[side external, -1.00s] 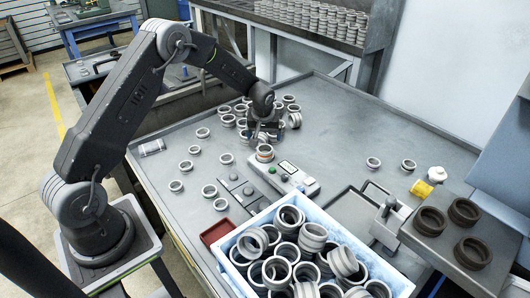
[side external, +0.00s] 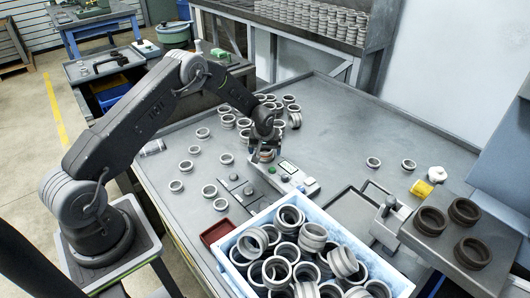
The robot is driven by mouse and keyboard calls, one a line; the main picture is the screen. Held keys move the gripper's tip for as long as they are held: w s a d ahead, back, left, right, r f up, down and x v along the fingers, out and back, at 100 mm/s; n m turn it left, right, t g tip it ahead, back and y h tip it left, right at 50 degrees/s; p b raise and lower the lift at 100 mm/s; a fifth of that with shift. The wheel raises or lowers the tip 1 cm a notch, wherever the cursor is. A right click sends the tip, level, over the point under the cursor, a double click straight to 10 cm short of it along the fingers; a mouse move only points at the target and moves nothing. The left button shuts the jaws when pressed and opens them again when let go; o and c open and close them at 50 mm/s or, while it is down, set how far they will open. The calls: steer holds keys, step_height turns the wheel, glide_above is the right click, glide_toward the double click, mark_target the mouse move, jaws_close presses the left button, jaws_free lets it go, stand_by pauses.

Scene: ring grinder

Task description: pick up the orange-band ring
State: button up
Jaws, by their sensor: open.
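The orange-band ring (side external: 266,157) sits on the left end of the grey gauge device (side external: 289,176) in the side external view. Only a small part of the ring and its orange band shows. My gripper (side external: 265,151) is right at the ring, pointing down over it with its fingers low around or beside it. The jaws are open. The fingers and wrist hide most of the ring, and I cannot tell whether they touch it.
Loose grey rings (side external: 209,190) lie to the left and behind. A white-blue crate (side external: 353,245) full of rings stands in front. A red tray (side external: 217,231) is beside it. Dark rings (side external: 473,251) lie on a block at right.

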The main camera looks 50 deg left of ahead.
steer(key=shift+c, duration=0.4)
steer(key=c, duration=1)
steer(key=shift+r, duration=0.1)
